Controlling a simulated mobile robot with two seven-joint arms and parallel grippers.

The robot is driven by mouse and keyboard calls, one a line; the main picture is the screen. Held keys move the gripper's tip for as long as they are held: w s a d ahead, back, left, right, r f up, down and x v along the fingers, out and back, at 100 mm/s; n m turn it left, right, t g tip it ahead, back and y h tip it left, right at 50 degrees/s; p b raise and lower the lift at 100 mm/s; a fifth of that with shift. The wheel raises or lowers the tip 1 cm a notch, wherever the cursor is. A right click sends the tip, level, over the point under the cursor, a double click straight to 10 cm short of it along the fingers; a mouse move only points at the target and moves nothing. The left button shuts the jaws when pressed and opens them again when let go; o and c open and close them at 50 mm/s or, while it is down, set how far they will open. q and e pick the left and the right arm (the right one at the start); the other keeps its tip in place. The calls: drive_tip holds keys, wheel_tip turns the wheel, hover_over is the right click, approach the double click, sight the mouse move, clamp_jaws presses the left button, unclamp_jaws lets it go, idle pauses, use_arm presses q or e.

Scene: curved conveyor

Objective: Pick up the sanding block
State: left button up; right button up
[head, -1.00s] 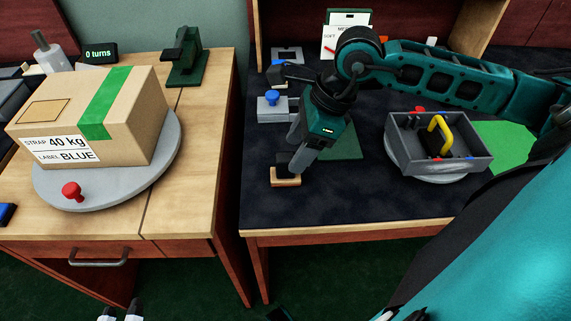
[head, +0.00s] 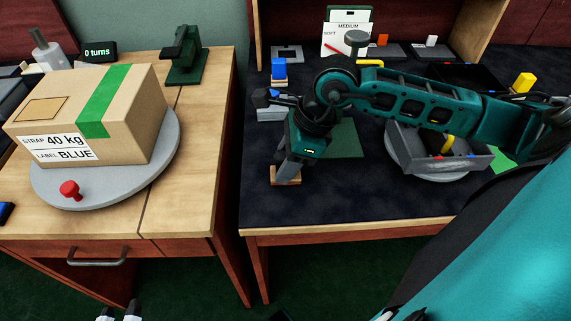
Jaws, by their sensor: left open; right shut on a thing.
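My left gripper (head: 119,314) shows only as two pale fingertips, apart and empty, at the bottom edge, below the left wooden table.
A cardboard box (head: 48,107) stands on a round grey turntable (head: 158,160) at left. Under my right forearm is a grey tray (head: 476,161) with a yellow handle. A blue-knobbed block (head: 278,70) stands behind. The worktop (head: 345,192) in front is clear.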

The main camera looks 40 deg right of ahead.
drive_tip(key=c, duration=0.4)
use_arm(q)
drive_tip(key=shift+r, duration=0.1)
use_arm(e)
drive_tip(key=shift+r, duration=0.1)
drive_tip(key=shift+w+r, duration=0.1)
drive_tip(key=shift+r, duration=0.5)
wheel_tip(320, 180, up, 10)
drive_tip(key=shift+r+p, duration=0.25)
drive_tip(key=shift+p, duration=0.85)
use_arm(q)
drive_tip(key=shift+s+a+r+p, duration=0.35)
drive_tip(key=shift+a+r+p, duration=0.25)
drive_tip(key=shift+r+p, duration=0.15)
use_arm(e)
drive_tip(key=shift+r, duration=4.1)
